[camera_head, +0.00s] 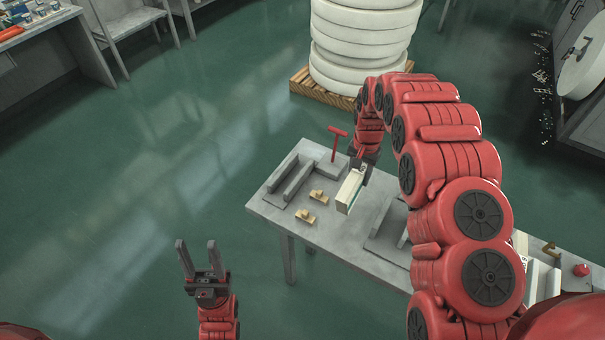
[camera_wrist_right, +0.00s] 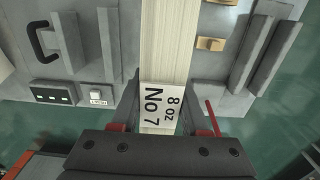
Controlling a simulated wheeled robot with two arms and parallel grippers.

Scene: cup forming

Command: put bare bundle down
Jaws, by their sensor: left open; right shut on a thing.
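The bare bundle (camera_head: 349,191) is a pale, long stack with a greenish end, held above the grey table (camera_head: 330,225) in the head view. In the right wrist view the bundle (camera_wrist_right: 166,45) runs away from the fingers, with a white label (camera_wrist_right: 160,106) reading "8 oz No 7" at its near end. My right gripper (camera_wrist_right: 163,112) is shut on the bundle, one finger on each side. Whether the bundle touches the tabletop cannot be told. My left gripper (camera_head: 200,262) is open and empty, over the floor left of the table.
A grey channel fixture (camera_head: 298,180) and two small wooden blocks (camera_head: 306,215) lie on the table's left part. A red T-handle (camera_head: 337,134) stands at the back edge. A pallet of white rolls (camera_head: 362,45) is behind. Floor on the left is clear.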

